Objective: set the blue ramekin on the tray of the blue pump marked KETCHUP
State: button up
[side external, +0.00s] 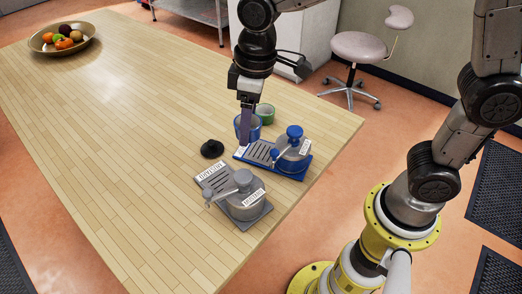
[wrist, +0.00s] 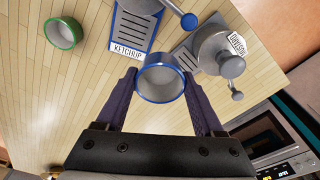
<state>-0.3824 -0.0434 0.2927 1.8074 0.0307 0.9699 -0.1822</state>
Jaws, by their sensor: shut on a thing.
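The blue ramekin (wrist: 160,98) is between the two fingers of my gripper (wrist: 160,92), which is shut on it; its open top faces the wrist camera. In the side external view the ramekin (side external: 256,129) is partly hidden by my gripper (side external: 246,132). It is at the far side of the blue pump (side external: 292,146), close to its slatted tray (side external: 258,153). Its height above the table is hard to tell. In the wrist view the tray (wrist: 134,26) carries the KETCHUP label (wrist: 127,49), just beyond the ramekin. The tray looks empty.
A green ramekin (side external: 266,114) stands behind the blue one. A grey pump (side external: 242,196) with its own tray is in front of the blue pump. A fruit bowl (side external: 62,40) is far off; the table's left is clear.

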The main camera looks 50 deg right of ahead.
jog(key=m, duration=0.2)
send_over(260, 151)
jog(key=f, duration=1)
jog(key=shift+s, duration=0.2)
jog(key=shift+f, duration=0.15)
jog(key=o, duration=1.4)
